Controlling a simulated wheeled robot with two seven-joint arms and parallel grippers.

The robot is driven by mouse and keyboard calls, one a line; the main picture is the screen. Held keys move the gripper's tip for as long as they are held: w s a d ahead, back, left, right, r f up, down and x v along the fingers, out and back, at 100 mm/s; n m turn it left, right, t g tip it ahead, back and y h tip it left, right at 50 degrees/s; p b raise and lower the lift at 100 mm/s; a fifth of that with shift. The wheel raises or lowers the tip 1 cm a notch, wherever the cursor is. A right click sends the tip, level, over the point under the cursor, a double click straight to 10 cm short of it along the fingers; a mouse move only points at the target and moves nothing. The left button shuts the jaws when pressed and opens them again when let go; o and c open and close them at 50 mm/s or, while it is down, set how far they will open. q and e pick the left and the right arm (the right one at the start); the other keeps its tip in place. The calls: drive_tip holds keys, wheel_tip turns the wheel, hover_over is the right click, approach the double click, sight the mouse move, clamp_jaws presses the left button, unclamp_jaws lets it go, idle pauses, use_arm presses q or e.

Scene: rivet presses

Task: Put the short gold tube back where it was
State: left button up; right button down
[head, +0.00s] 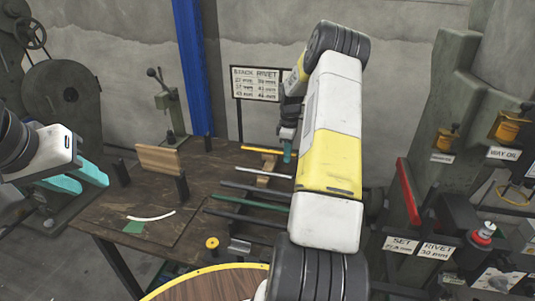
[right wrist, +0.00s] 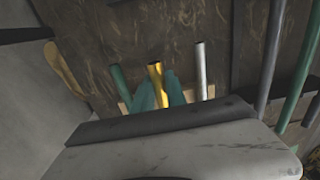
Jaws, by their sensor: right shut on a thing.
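The gold tube (head: 262,150) lies at the back of the row of tubes on the dark table, with part of it hidden by my right arm. In the right wrist view the gold tube (right wrist: 156,72) shows between the teal fingers of my right gripper (right wrist: 158,93), which is shut on it. In the head view my right gripper (head: 287,152) is mostly hidden behind its own arm. My left gripper (head: 78,180) is open and empty at the left, away from the tubes.
A green tube (right wrist: 120,78) and a pale tube (right wrist: 202,68) flank the gold one. More tubes lie in front, over a wooden rest (head: 268,178). A wooden board (head: 158,160) stands between dark posts. A sign (head: 256,83) stands behind. A press (head: 165,102) is at the back.

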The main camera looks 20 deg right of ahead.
drive_tip(key=shift+f, duration=1.7)
drive_tip(key=shift+f, duration=0.1)
drive_tip(key=c, duration=1.4)
unclamp_jaws()
drive_tip(key=shift+o, duration=0.2)
